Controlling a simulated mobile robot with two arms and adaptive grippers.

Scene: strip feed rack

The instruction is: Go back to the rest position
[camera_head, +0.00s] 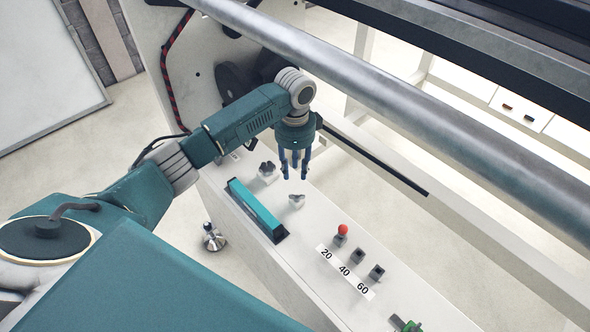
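My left arm comes in from the left and reaches over the white control panel (317,285) of the rack. My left gripper (295,177) points down, with its blue fingers apart and nothing visible between them. It hangs above the panel near a grey knob (297,201), and no contact shows. My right arm and gripper are not in view.
A teal bar (257,208) and another grey knob (267,169) are on the panel. A red-topped lever (342,231) and dark switches stand by the label 20, 40, 60 (345,270). A long metal roller (420,115) crosses above, close to my arm.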

